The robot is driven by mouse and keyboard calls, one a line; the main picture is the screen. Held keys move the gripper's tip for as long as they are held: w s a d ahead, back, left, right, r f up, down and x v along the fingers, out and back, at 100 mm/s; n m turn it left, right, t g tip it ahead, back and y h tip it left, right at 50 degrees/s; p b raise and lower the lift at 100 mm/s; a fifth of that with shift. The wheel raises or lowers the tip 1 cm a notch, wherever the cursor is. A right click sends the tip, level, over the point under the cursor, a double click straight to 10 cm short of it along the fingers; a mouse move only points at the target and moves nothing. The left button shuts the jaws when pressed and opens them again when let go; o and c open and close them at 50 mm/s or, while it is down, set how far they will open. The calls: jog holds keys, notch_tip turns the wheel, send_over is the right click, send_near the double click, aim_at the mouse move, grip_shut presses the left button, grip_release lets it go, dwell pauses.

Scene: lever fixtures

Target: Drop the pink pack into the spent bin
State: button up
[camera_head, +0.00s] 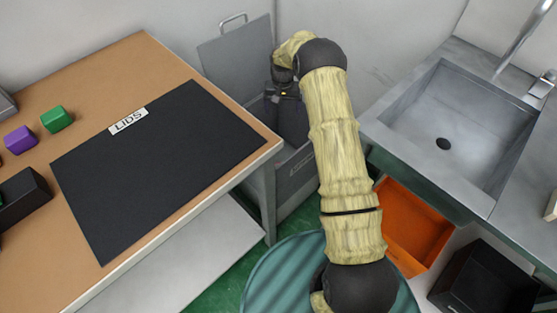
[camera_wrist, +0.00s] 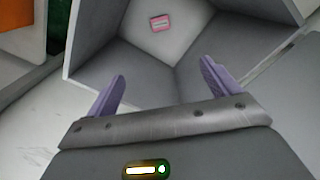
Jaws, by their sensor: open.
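The pink pack (camera_wrist: 160,23) is small and lies inside a grey bin (camera_wrist: 95,48), against its inner surface, in the wrist view. My gripper (camera_wrist: 162,75) is open, with two purple fingers spread wide and nothing between them. It is over the bin and apart from the pack. In the head view the same grey bin (camera_head: 293,184) stands between the table and the sink, with its lid (camera_head: 236,58) raised. My arm reaches down over it and hides much of its opening. The pack and my fingertips are hidden in that view. The bin's label is too small to read.
A wooden table (camera_head: 140,55) at left carries a black mat (camera_head: 165,165) marked LIDS, a green block (camera_head: 56,119) and a purple block (camera_head: 19,139). At right are a sink (camera_head: 460,120), an orange bin (camera_head: 412,225) and a black bin (camera_head: 485,280).

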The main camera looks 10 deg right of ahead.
notch_tip(320, 180, up, 13)
jog(key=p, duration=0.2)
jog(key=shift+r, duration=0.15)
dwell(0.7)
